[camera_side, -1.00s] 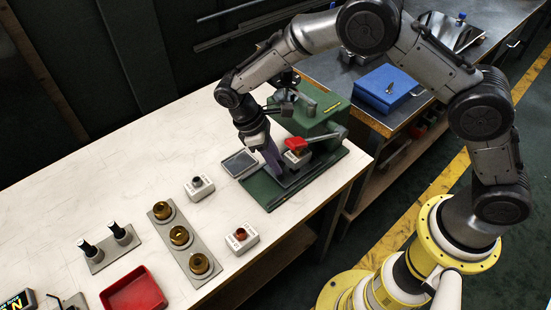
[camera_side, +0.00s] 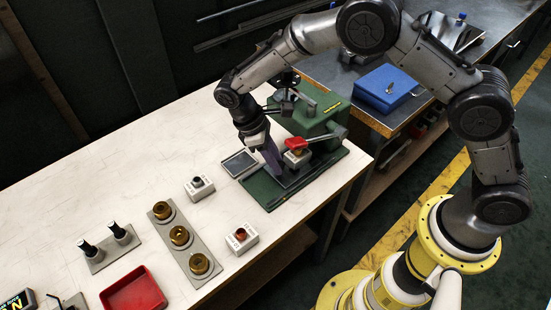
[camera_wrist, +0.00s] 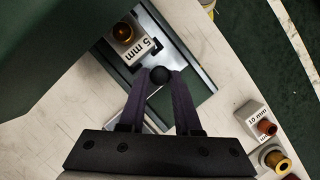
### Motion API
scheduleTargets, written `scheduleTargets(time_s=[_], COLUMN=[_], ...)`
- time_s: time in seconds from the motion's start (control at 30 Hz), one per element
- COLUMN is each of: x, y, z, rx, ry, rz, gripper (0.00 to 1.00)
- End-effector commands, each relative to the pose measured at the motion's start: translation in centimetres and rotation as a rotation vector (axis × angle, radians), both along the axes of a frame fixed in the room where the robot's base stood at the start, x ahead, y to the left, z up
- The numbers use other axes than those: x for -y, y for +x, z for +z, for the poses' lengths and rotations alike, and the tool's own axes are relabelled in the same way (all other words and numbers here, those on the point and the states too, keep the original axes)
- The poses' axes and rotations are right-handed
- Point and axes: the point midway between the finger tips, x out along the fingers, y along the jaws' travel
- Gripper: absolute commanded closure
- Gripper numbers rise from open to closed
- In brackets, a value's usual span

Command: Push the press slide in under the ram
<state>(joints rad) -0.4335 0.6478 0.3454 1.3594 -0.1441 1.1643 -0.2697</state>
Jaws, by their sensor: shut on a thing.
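The green press (camera_side: 310,115) stands at the right end of the white bench. Its slide (camera_wrist: 150,48) is a pale metal strip with a round black knob (camera_wrist: 158,76) at its near end. A white block marked "5 mm" (camera_wrist: 128,42), with a brass-coloured round part on top, sits on the slide beside the green body. In the side view, a red part (camera_side: 297,143) shows just above a white block there. My gripper (camera_wrist: 160,74) points down with its purple fingers shut on the black knob. The ram's underside is hidden from both views.
A flat grey-framed plate (camera_side: 240,162) lies left of the press. White blocks (camera_side: 199,188) (camera_side: 241,238), a rack of brass cups (camera_side: 179,236) and a red tray (camera_side: 134,290) stand further left. A blue box (camera_side: 387,88) sits on the bench behind.

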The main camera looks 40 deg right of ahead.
Motion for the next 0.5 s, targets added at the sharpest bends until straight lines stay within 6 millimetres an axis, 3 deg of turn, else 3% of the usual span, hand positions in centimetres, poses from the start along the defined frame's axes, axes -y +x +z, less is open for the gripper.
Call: scheduleTargets(time_s=[0.27, 0.5], x=[0.1, 3.1], y=[0.1, 0.1], z=[0.1, 0.2], rx=[0.002, 0.002], ry=[0.001, -0.001], rz=[0.0, -0.003], gripper=[1.0, 1.0])
